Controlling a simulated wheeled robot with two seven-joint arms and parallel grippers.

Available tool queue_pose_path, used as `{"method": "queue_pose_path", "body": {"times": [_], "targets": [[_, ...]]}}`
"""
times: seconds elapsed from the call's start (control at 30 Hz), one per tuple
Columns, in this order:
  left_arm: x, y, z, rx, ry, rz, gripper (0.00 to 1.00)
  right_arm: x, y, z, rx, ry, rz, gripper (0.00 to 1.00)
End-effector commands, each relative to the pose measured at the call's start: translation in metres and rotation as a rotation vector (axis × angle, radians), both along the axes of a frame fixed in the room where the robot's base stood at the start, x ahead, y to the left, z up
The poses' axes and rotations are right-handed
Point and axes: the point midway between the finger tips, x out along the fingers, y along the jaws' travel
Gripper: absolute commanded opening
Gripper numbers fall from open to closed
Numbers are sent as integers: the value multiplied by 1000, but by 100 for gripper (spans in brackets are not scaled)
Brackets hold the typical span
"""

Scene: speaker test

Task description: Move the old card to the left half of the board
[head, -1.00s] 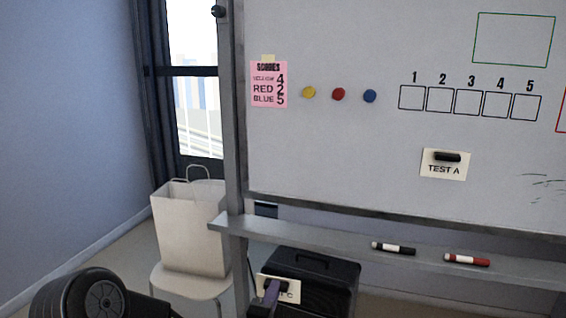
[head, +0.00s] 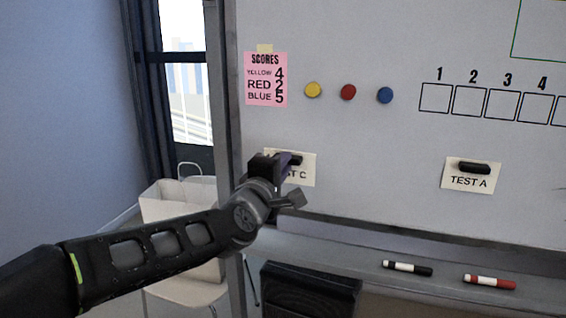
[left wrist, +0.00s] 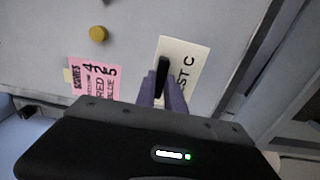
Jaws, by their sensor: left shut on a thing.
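A cream card with a black magnet bar, its text partly hidden but reading "ST C" (head: 304,170), is at the lower left of the whiteboard (head: 400,40). My left gripper (head: 289,161) is shut on the card's black magnet; the left wrist view shows the purple fingers (left wrist: 163,82) on either side of it. The card looks at or very close to the board; I cannot tell whether it touches. A second card, "TEST A" (head: 468,181), with a black magnet hangs flat further right. No card is marked as old. My right gripper is not in view.
A pink scores sheet (head: 266,80) hangs above the held card. Yellow (head: 313,90), red (head: 348,92) and blue (head: 385,95) magnets are right of it. Numbered boxes (head: 470,102) fill the upper right. The tray (head: 350,252) holds black (head: 407,268) and red (head: 489,282) markers.

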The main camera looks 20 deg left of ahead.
Motion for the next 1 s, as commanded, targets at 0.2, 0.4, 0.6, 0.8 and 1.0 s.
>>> {"method": "queue_pose_path", "body": {"times": [0.2, 0.4, 0.6, 0.8, 1.0], "targets": [[1, 0, -1, 0, 0, 0, 0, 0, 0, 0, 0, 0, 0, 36], [6, 0, 0, -1, 0, 1, 0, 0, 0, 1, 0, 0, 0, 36], [19, -1, 0, 0, 1, 1, 0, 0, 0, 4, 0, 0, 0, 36], [36, -2, 0, -1, 2, 1, 0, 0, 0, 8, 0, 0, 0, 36], [53, -3, -1, 1, 1, 1, 0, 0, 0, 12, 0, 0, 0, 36]]}}
